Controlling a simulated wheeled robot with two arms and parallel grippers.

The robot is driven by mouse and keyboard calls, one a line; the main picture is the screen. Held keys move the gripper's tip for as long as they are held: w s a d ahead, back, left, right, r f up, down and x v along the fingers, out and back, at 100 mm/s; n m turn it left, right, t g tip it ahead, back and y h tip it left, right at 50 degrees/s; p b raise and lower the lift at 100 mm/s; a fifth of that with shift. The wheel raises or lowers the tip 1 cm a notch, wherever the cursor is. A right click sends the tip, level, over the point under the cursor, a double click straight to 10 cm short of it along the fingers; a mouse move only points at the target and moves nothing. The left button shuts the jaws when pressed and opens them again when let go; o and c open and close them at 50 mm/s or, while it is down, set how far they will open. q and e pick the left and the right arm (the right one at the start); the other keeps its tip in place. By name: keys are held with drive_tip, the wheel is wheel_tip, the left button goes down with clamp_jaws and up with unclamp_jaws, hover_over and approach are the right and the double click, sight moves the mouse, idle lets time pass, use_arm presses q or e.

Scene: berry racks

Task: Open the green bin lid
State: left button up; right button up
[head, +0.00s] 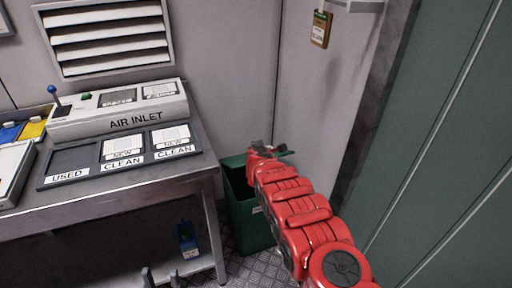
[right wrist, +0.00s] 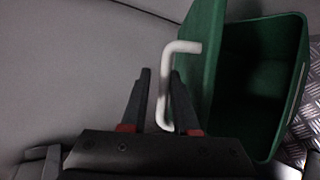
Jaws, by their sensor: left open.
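The green bin (head: 248,228) stands on the floor right of the bench, with its dark inside visible. Its green lid (right wrist: 203,45) is raised, near the wall, in the right wrist view. The open bin (right wrist: 262,85) shows beside it. A white bent handle (right wrist: 182,47) is on the lid. My right gripper (right wrist: 160,85) has its fingers apart, with the handle's long part between them, closer to the right finger. In the head view my red right arm reaches to the bin's back edge and hides part of it. My left gripper (head: 161,277) is open and empty at the bottom edge.
A metal bench (head: 110,190) with an air inlet box (head: 118,122) and label trays fills the left. A blue item (head: 187,238) is on its lower shelf. A tag (head: 321,29) hangs on the wall. A green-grey panel (head: 440,150) bounds the right.

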drive_tip(key=shift+r, duration=0.1)
drive_tip(key=p+v, duration=0.3)
drive_tip(key=p, duration=0.4)
drive_tip(key=p+v, duration=0.3)
drive_tip(key=p, duration=0.5)
drive_tip(key=shift+a+r, duration=0.1)
drive_tip(key=shift+r, duration=0.35)
drive_tip(key=p+v, duration=0.8)
drive_tip(key=v, duration=0.3)
drive_tip(key=shift+s+f, duration=0.2)
drive_tip(key=shift+f, duration=0.2)
